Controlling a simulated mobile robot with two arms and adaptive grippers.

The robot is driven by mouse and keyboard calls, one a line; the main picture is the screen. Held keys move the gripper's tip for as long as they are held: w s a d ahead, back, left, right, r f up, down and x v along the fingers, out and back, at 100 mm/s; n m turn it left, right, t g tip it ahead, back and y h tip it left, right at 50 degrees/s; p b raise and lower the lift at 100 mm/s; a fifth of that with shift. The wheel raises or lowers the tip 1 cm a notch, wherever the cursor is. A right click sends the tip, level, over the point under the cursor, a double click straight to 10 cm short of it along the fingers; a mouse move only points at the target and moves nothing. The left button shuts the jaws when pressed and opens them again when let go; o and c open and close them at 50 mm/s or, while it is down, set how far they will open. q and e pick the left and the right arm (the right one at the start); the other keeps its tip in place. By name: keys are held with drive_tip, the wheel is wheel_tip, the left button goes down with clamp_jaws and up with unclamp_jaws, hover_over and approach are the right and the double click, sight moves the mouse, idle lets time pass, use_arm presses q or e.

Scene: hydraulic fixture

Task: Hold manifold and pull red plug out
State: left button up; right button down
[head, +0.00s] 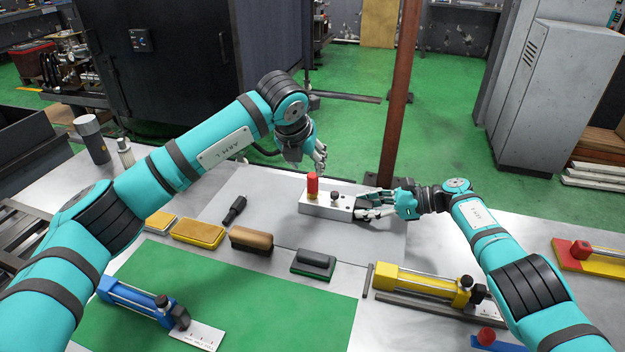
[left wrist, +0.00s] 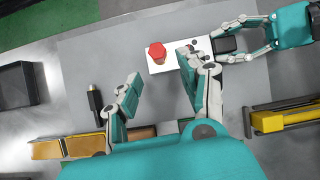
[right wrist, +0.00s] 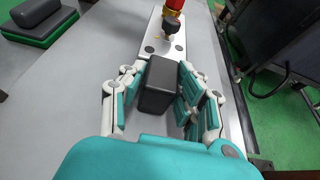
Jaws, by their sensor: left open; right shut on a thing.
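The manifold (head: 325,206) is a light metal block lying on a grey plate; it also shows in the right wrist view (right wrist: 155,44). The red plug (head: 312,186) stands upright in its left end with a yellow base; the left wrist view shows its top (left wrist: 156,53). A small black knob (head: 334,195) is beside it. My right gripper (head: 368,205) is shut on the dark block (right wrist: 160,85) at the manifold's right end, fingers on both sides. My left gripper (head: 319,158) is open and empty, above and slightly behind the plug, apart from it.
In front lie a black-handled tool (head: 235,210), a yellow sponge-like block (head: 198,233), a brown brush (head: 251,240) and a green-black block (head: 313,263). A yellow cylinder fixture (head: 420,285) lies near my right arm; a blue one (head: 140,300) is on the green mat (head: 270,315).

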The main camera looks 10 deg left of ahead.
sight(311, 177)
use_arm(q)
drive_tip(key=shift+m, duration=0.4)
drive_tip(key=shift+x, duration=4.55)
drive_tip(key=shift+a, duration=0.25)
drive_tip(key=shift+c, duration=0.4)
